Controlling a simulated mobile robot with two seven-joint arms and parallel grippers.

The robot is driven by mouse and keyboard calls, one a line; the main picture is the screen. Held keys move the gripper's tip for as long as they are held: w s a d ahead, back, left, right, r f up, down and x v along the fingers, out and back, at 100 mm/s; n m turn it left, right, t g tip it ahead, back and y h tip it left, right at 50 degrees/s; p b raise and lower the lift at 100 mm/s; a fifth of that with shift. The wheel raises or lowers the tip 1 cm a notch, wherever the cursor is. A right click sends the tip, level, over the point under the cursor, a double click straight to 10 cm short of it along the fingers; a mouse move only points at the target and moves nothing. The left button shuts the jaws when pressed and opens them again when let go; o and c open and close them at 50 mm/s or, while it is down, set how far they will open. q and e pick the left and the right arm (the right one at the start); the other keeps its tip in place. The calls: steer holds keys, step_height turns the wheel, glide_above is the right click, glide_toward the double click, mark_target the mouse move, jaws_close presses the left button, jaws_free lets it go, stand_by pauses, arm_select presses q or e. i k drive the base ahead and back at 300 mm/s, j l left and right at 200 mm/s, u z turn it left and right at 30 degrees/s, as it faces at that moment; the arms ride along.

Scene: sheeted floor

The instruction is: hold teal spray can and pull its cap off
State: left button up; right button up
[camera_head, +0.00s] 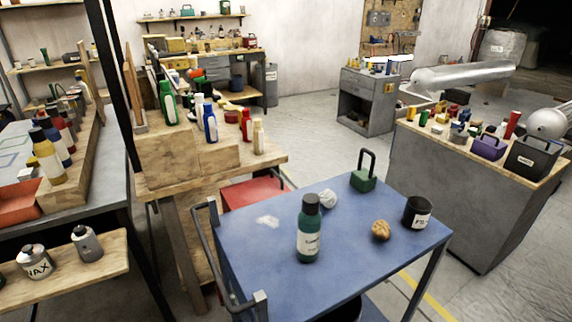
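A teal-green can (308,240) with a pale label stands upright on the blue cart top (262,262), near its middle. A dark cap (311,203) sits on top of the can. Neither of my grippers is in view, and nothing is touching the can.
On the cart, a white crumpled ball (328,198) is just behind the can, with a green padlock-shaped item (363,181), a brown lump (380,230) and a black labelled container (416,213) to the right. A dark handle rail (208,262) runs along the cart's left side. The cart's front left is clear.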

mark_target(310, 201)
steer(key=k+j+z, duration=0.1)
steer(key=j+z, duration=0.15)
steer(key=j, duration=0.2)
steer(key=k+j+z, duration=0.25)
steer(key=j, duration=0.15)
steer(key=j+z, duration=0.25)
steer(key=j, duration=0.15)
steer(key=k, duration=0.05)
